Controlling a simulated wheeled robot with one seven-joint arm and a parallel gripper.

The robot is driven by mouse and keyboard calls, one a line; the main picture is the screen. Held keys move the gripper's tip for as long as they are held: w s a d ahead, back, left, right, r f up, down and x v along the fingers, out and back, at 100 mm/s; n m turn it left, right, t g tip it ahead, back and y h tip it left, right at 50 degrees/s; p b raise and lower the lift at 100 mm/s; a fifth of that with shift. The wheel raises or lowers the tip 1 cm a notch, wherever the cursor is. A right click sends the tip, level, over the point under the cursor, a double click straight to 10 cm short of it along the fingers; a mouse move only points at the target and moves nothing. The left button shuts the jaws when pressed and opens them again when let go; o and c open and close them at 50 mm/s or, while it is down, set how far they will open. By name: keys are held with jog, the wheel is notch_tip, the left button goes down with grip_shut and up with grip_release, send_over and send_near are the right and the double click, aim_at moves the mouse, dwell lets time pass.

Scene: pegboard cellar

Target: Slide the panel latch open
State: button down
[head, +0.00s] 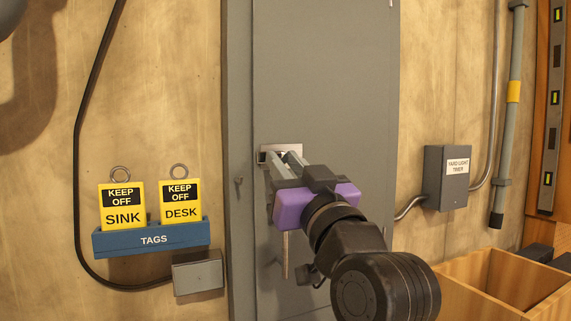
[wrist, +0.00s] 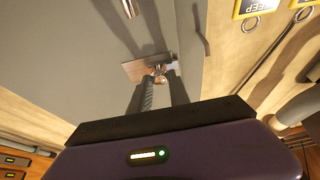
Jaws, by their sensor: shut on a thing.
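The panel is a tall grey metal door (head: 325,75) in a grey frame. Its latch (head: 283,150) is a small silver plate near the door's left edge, partly hidden behind my fingers. In the wrist view the latch plate (wrist: 135,69) shows at the fingertips, reaching towards the door's edge. My gripper (head: 288,160), with its purple body, is at the latch. In the wrist view my gripper (wrist: 159,80) has its two fingers closed on a small knob (wrist: 160,78) of the latch. How far the latch bolt extends is hard to tell.
A blue tag rack (head: 150,238) with two yellow tags hangs left of the door, above a small grey box (head: 198,273). A grey timer box (head: 446,178) is on the right wall. A wooden crate (head: 490,290) stands at lower right.

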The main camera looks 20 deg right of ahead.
dwell(0.8)
jog(key=shift+d, duration=1.7)
jog(key=c, duration=1.2)
grip_release()
jog(key=shift+d, duration=0.15)
jog(key=shift+c, duration=0.2)
jog(key=b, duration=0.2)
send_near(292, 148)
jog(key=v, duration=0.3)
jog(key=shift+s+f, duration=0.1)
jog(key=shift+f, duration=0.05)
